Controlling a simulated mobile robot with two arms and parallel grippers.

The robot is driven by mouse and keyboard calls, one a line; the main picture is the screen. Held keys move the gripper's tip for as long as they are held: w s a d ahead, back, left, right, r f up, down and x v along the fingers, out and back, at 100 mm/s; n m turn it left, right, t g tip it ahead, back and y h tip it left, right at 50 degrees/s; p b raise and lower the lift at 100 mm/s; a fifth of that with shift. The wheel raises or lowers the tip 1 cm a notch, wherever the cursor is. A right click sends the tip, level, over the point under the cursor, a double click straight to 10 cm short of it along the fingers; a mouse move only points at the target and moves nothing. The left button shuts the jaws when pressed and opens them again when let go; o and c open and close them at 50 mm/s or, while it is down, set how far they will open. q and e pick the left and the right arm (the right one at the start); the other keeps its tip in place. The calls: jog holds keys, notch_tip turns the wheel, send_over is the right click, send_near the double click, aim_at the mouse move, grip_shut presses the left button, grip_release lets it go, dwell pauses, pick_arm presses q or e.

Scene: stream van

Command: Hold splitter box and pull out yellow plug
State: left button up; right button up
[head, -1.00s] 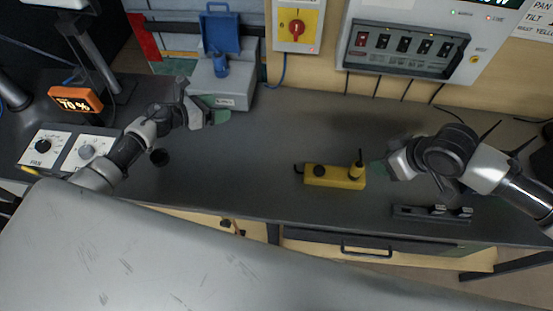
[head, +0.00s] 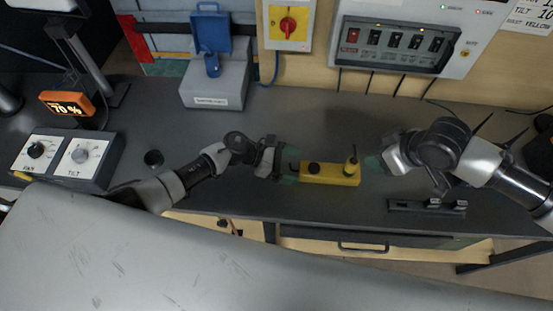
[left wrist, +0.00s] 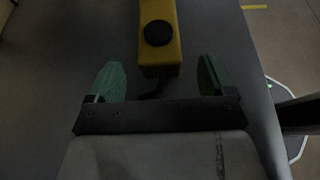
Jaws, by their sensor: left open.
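The yellow splitter box (head: 328,174) lies on the dark worktop, with a black round knob or socket (head: 314,169) near its left end. A yellow plug (head: 351,167) with a dark top stands upright at its right end. My left gripper (head: 288,172) is open at the box's left end. In the left wrist view the box (left wrist: 160,55) lies ahead, in line with the gap between the green fingertips (left wrist: 160,79), with no contact visible. My right gripper (head: 374,163) is close to the right of the plug; its jaw opening is unclear.
A black holder (head: 427,207) lies at the front right edge. The FAN and TILT knob box (head: 68,158) is at left. A switch panel (head: 395,45) is on the wall. Worktop behind the splitter box is clear.

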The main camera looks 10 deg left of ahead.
aim_at(307, 170)
pick_arm(q)
jog(key=shift+x, duration=2.5)
